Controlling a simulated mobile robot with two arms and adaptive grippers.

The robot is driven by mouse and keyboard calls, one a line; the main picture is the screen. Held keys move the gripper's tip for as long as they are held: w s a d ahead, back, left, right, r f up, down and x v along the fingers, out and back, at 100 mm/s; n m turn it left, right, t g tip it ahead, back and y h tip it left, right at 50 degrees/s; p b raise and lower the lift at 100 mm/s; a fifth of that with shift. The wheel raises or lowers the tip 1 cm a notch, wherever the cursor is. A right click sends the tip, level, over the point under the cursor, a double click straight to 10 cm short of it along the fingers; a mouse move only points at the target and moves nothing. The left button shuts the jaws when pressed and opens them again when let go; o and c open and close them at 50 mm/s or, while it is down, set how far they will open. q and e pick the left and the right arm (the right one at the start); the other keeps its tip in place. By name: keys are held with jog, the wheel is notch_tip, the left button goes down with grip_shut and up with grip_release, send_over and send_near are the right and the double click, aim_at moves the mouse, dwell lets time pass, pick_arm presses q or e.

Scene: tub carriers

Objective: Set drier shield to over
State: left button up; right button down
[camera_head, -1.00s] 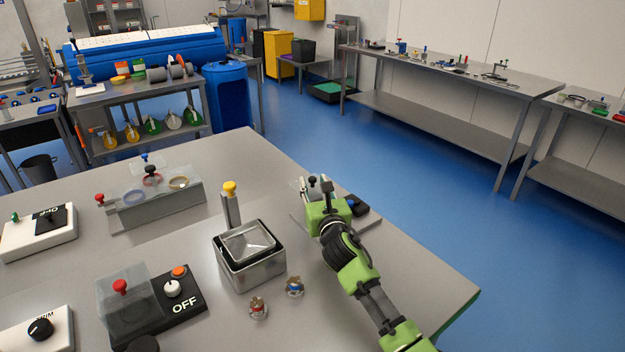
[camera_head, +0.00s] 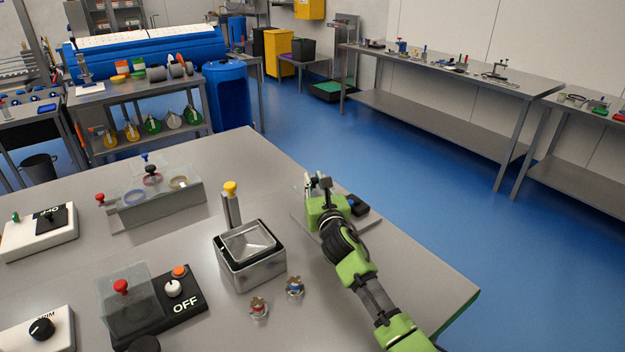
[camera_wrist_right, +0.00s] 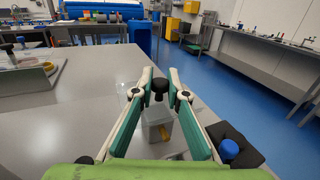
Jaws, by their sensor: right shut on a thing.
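My right gripper (camera_head: 319,186) is over a small station at the right side of the near table. In the right wrist view its fingers (camera_wrist_right: 160,82) are shut on a black knob (camera_wrist_right: 159,88). The knob belongs to a clear shield (camera_wrist_right: 157,116), which I take as the drier shield. A grey block shows at or through the shield, with a small yellow part low down. A dark plate with a blue button (camera_wrist_right: 229,149) lies right of it; the button also shows in the head view (camera_head: 352,200). My gripper hides much of the station in the head view. My left gripper is not in view.
Left of my right arm stand a metal tub (camera_head: 250,270), a yellow-topped post (camera_head: 230,200) and two small valves (camera_head: 258,308). A clear cover with a red knob (camera_head: 121,287) stands beside the OFF panel (camera_head: 187,305). The table's right front is clear.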

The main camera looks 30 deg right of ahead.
jog(key=s+p, duration=0.1)
jog(key=s, duration=0.1)
jog(key=s+d+p, duration=0.1)
jog(key=s, duration=0.2)
jog(key=s+p, duration=0.1)
jog(key=s, duration=0.2)
jog(key=shift+s+d, duration=0.15)
jog(key=shift+s, duration=0.35)
jog(key=shift+f, duration=0.2)
jog(key=c, duration=2.2)
grip_release()
jog(key=shift+o, duration=1.1)
jog(key=shift+s+r, duration=0.15)
jog(key=shift+s, duration=0.05)
jog(key=v, duration=1.2)
